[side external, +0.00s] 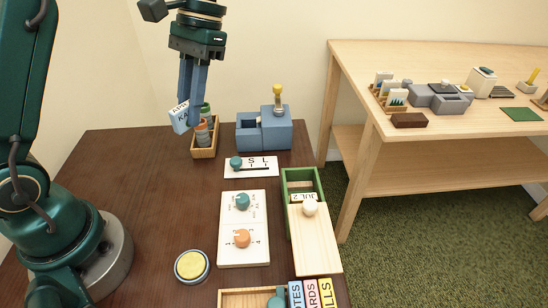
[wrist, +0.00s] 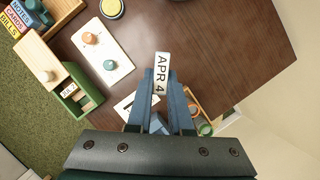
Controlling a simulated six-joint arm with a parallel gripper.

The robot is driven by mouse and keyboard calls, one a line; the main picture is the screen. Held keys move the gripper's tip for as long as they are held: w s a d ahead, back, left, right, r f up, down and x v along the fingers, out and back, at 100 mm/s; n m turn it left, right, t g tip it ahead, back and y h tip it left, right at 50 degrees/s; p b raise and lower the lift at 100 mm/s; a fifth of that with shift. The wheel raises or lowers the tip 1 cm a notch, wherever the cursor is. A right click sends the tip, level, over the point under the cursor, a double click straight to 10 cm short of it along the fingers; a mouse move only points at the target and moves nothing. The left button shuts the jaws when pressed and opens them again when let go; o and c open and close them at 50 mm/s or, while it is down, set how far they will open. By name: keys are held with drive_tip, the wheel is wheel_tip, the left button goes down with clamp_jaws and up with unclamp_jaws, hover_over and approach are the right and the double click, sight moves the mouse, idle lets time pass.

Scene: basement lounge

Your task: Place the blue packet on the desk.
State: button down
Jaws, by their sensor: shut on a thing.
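A light blue packet (side external: 180,119) with a white printed face is held between the fingers of my gripper (side external: 191,112). In the wrist view the packet (wrist: 161,66) shows the text "APR 4" and sticks out past the fingertips (wrist: 160,88). My gripper is shut on it. In the side view the packet is tilted and appears above the back part of the dark brown desk (side external: 140,190), just left of a wooden box of bottles. The fingers hide part of the packet. The exact gap to the desk is hard to tell.
The wooden bottle box (side external: 204,153) and a blue box with a yellow-topped lever (side external: 264,135) stand at the back. A slider card (side external: 262,172), a knob panel (side external: 230,220), a green box with a wooden lid (side external: 318,245) and a yellow button (side external: 191,266) lie nearer. The desk's left-middle is bare.

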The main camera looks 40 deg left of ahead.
drive_tip(key=a+r, duration=0.1)
drive_tip(key=m+t+y, duration=0.1)
drive_tip(key=m+y, duration=0.2)
drive_tip(key=m, duration=0.7)
hover_over(151, 299)
drive_tip(key=w+d, duration=0.1)
wheel_tip(151, 299, down, 11)
drive_tip(key=shift+f, duration=2.2)
drive_tip(key=shift+f, duration=0.1)
